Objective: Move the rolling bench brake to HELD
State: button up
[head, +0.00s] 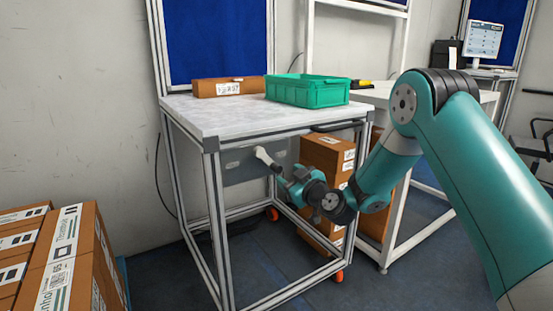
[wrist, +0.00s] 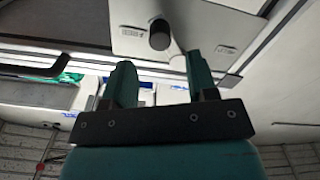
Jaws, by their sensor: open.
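The rolling bench (head: 225,115) has a grey brake panel (head: 238,168) under its top, also in the wrist view (wrist: 205,22). A pale brake lever (head: 266,157) stands out from the panel, tilted. In the wrist view the lever (wrist: 177,60) runs from a dark round hub (wrist: 160,36) toward my right finger. My gripper (head: 284,176) is open at the lever's lower end, with the lever between its fingers in the wrist view (wrist: 160,70), closer to the right one. I cannot tell whether they touch. Small labels on the panel are unreadable.
A green crate (head: 305,92) and a brown box (head: 228,87) stand on the bench top. Stacked cartons (head: 325,160) stand behind my gripper, below the top. The bench frame's legs flank the panel. More cartons (head: 60,255) are at the lower left.

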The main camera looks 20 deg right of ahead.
aim_at(279, 170)
jog(key=p+x, duration=0.1)
jog(key=x, duration=0.6)
jog(key=shift+f, duration=0.1)
